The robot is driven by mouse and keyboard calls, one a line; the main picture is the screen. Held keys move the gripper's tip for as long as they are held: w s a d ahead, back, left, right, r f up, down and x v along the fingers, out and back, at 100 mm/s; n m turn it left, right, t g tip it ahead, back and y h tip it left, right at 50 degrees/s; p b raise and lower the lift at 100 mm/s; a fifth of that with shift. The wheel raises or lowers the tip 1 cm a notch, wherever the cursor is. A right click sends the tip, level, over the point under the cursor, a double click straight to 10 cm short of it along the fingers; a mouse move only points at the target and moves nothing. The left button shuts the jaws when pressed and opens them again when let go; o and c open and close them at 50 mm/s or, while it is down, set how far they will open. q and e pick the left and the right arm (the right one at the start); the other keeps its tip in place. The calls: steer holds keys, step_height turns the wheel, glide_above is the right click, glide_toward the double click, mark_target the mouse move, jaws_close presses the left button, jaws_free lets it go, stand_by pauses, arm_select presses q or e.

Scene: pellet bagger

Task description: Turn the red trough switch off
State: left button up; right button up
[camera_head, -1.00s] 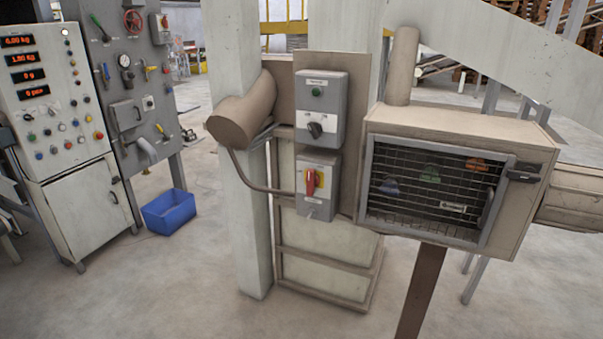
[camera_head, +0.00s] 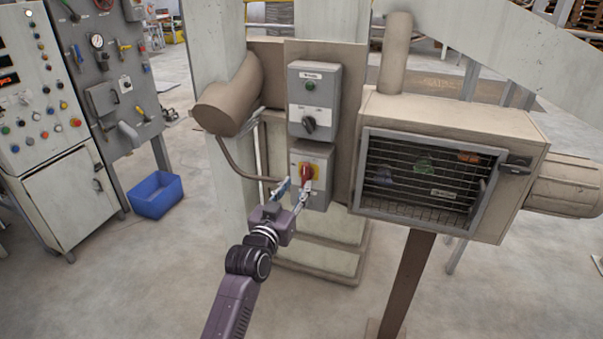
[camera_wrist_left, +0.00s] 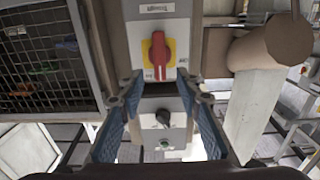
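The red trough switch (camera_head: 306,171) is a red rotary handle on a yellow plate, on the lower grey box (camera_head: 318,198) fixed to the post. In the left wrist view the red handle (camera_wrist_left: 158,55) stands lengthwise in the picture, on its yellow plate. My left gripper (camera_head: 293,187) is in front of the lower box, just below and left of the handle. In the left wrist view its blue-padded fingers (camera_wrist_left: 158,88) are spread wide with nothing between them. I cannot tell that either finger touches the handle. My right gripper is not in view.
An upper grey box (camera_head: 314,85) with a green button and black knob sits right above. A mesh-fronted cabinet (camera_head: 440,180) stands close on the right. A brown chute (camera_head: 228,105) and curved pipe are on the left. A blue bin (camera_head: 156,195) is on the floor.

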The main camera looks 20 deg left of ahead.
mark_target(304, 174)
arm_select(q)
steer(key=shift+w+d+p, duration=0.1)
steer(key=shift+w+p, duration=0.35)
steer(key=shift+w, duration=2.8)
steer(key=shift+c, duration=0.4)
steer(key=shift+s, duration=0.1)
jaws_close()
